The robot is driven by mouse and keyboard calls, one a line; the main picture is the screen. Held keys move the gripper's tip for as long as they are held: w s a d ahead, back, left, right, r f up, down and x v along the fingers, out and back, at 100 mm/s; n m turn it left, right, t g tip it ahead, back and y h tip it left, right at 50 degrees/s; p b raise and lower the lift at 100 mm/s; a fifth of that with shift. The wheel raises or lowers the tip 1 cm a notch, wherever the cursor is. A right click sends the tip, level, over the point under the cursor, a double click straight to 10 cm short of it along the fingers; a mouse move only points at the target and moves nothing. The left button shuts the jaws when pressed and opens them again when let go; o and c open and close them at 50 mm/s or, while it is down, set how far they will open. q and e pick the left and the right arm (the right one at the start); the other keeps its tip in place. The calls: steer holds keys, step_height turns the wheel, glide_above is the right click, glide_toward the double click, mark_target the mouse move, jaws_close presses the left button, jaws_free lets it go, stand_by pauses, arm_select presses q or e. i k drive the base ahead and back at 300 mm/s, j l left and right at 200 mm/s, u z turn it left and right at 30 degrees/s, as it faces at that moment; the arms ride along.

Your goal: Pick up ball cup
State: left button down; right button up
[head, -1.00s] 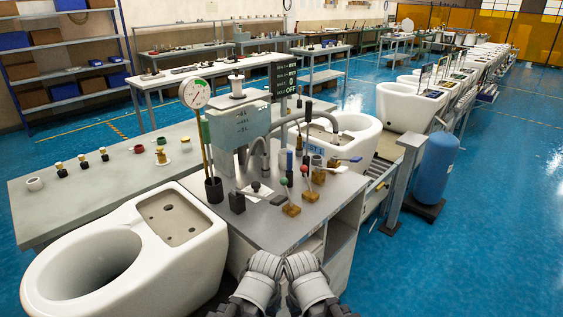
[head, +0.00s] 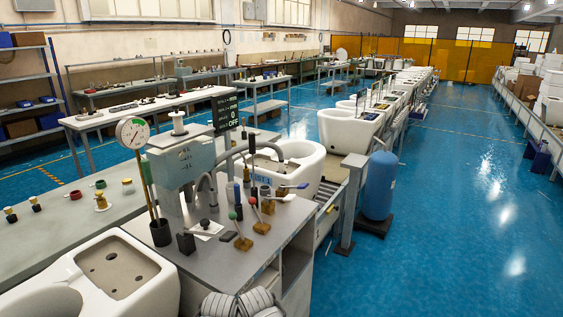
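Several small fittings stand on the grey table (head: 60,235) at the left of the head view. They include a red ring-like cup (head: 75,195), a green one (head: 100,184), a brass piece on a white base (head: 101,203) and black pieces with brass tops (head: 35,204). I cannot tell which of them is the ball cup. Grey ribbed parts at the bottom edge appear to be my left gripper (head: 217,304) and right gripper (head: 256,301). They are close together, far from the fittings and mostly cut off. Their fingers are not clear.
A metal workbench (head: 210,250) with levers, a dial gauge (head: 132,132) and a press stands in front. A white toilet bowl (head: 115,265) is at lower left, another (head: 285,165) behind the bench. A blue tank (head: 380,185) stands right of it. The blue floor at right is free.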

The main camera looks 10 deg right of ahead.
mark_target(230, 185)
steer(key=z, duration=1.45)
steer(key=i, duration=4.2)
steer(key=l+u, duration=0.1)
steer(key=u, duration=2.8)
steer(key=l, duration=0.1)
